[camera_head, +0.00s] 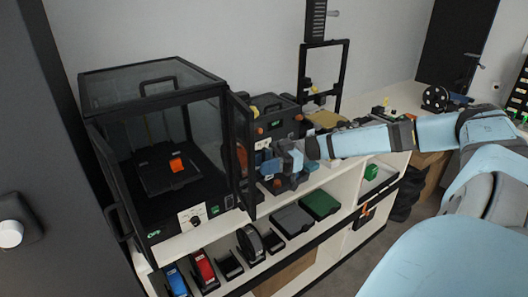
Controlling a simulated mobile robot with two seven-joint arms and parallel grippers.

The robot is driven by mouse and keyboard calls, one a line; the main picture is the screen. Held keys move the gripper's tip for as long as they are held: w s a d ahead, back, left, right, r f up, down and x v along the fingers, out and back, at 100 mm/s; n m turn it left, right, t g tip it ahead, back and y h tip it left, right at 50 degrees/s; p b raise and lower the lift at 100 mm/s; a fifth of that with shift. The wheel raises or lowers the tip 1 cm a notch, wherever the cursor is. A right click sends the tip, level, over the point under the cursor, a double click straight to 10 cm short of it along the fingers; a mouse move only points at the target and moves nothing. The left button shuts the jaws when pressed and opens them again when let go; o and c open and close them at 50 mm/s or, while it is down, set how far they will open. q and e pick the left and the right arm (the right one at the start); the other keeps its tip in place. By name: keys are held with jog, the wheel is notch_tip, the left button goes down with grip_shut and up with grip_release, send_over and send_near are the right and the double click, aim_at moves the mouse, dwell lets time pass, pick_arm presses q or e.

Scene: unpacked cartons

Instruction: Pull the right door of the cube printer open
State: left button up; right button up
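The cube printer (165,215) is a black-framed box with clear panels on the white shelf unit at the left. Its right door (241,150) stands swung outward and shows as a narrow panel at the front right corner. Its left door (112,185) also stands outward, with a black handle. The front between them is open, showing a dark bed with an orange part (176,163). My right gripper (267,163) is just right of the right door, close to it. Its fingertips are too small and crowded to tell whether they touch the door or are open. My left gripper is out of view.
Another, smaller printer (274,112) stands behind my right gripper, and a black open-frame printer (323,75) farther right. The lower shelf holds a blue box, a red box (203,268), a black spool (250,243) and green and grey cases. Floor is clear at lower right.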

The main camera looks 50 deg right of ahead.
pick_arm(q)
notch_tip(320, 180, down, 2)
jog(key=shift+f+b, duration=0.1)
jog(key=shift+b, duration=0.85)
pick_arm(e)
jog(key=v, duration=1.4)
jog(key=shift+a+r, duration=0.1)
